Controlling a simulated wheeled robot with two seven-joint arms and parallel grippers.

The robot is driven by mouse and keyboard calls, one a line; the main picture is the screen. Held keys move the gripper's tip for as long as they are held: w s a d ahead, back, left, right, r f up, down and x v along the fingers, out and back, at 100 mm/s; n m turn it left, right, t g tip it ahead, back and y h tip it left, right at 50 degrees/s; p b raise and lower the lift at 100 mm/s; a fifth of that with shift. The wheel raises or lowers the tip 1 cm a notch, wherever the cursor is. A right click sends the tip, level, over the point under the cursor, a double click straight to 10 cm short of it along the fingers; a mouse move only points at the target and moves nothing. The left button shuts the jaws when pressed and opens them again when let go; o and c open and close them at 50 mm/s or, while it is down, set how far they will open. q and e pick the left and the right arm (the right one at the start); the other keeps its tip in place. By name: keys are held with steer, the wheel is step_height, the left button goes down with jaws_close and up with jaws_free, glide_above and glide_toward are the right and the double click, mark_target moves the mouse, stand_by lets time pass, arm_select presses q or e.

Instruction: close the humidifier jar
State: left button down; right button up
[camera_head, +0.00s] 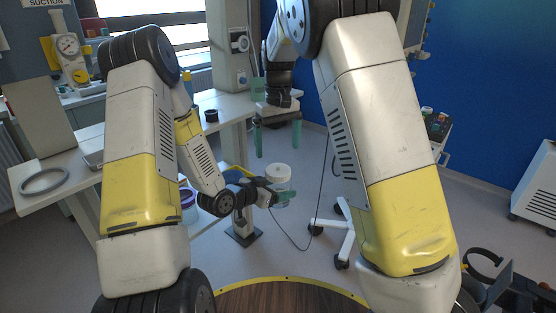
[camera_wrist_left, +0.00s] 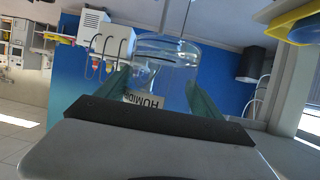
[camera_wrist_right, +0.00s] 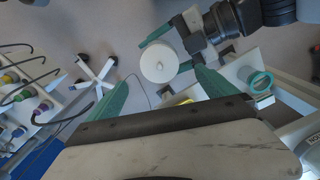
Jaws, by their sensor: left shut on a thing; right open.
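The humidifier jar (camera_head: 281,203) is clear, with a white round lid (camera_head: 278,172) at its top. My left gripper (camera_head: 280,192) is shut on the jar and holds it in the air. In the left wrist view the clear jar (camera_wrist_left: 165,48) sits between the green fingers, its label upside down in the picture. My right gripper (camera_head: 278,148) is open and empty, pointing down above the lid. In the right wrist view the lid (camera_wrist_right: 159,62), with a small centre knob, shows from above between the open fingers, apart from them. Whether the lid is fully seated is unclear.
A white worktop (camera_head: 60,187) with a grey ring (camera_head: 44,181) is at the left. A small dark cup (camera_head: 211,115) stands on the counter behind. A wheeled white stand base (camera_head: 343,233) is on the floor to the right. Air around the jar is clear.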

steer(key=shift+d+r, duration=0.1)
steer(key=shift+r, duration=2.1)
steer(key=s+d+r+m+t+y, duration=0.25)
steer(key=s+d+r, duration=0.45)
steer(key=s+d, duration=0.55)
steer(key=s+d+f+m+t, duration=0.1)
steer(key=s+d, duration=0.4)
steer(key=s, duration=0.8)
steer(key=m+t, duration=0.1)
steer(key=t, duration=0.1)
steer(key=shift+s+m+t, duration=0.35)
arm_select(q)
steer(key=shift+r, duration=0.1)
